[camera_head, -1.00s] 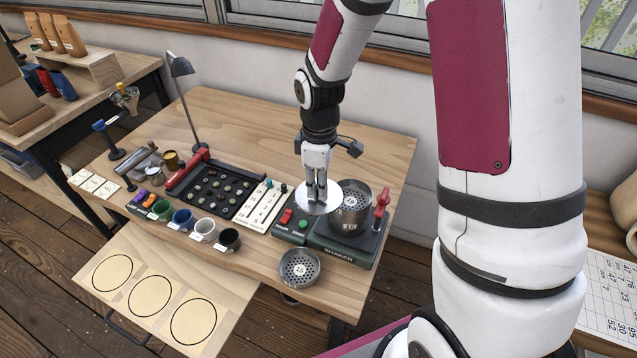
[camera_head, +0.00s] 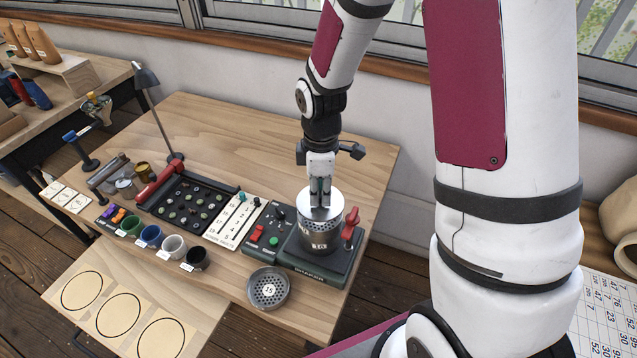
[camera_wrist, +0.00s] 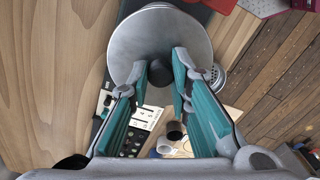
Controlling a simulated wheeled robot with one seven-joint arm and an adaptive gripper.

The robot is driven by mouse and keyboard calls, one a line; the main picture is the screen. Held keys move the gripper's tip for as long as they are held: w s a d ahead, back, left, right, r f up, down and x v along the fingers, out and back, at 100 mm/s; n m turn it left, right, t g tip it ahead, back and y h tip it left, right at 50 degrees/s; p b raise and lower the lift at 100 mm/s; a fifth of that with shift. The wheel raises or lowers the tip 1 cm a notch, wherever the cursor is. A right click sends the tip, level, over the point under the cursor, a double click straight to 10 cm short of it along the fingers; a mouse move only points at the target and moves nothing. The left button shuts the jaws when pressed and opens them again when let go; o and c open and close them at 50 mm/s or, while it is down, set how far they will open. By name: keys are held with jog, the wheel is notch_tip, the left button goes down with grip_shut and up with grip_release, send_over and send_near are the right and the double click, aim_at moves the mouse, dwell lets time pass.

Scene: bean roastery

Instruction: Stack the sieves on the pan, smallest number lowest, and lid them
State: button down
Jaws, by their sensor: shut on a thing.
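My gripper (camera_head: 320,203) is shut on the knob of the round silver lid (camera_head: 309,199). The lid is level over the metal stack (camera_head: 320,236) on the green shaker and hides its opening; I cannot tell whether it touches. The stack's label is too small to read surely. A loose sieve marked 15 (camera_head: 269,288) lies at the table's front edge, left of the shaker and apart from the stack. In the wrist view the lid (camera_wrist: 150,35) fills the top middle, with its dark knob between my fingertips (camera_wrist: 160,74); part of the loose sieve (camera_wrist: 217,75) shows beyond.
The shaker (camera_head: 322,266) has a red clamp (camera_head: 351,226) close to the stack's right side. Left of it are a white slider panel (camera_head: 235,222), a dark bean tray (camera_head: 187,200) and several small cups.

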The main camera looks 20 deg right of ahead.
aim_at(320, 194)
jog(key=shift+f+b, duration=0.6)
jog(key=shift+f, duration=0.8)
jog(key=shift+f, duration=0.5)
dwell(1.0)
jog(key=c, duration=1.8)
grip_release()
jog(key=shift+o, duration=0.2)
jog(key=shift+r+p, duration=2.7)
jog(key=shift+r, duration=2.8)
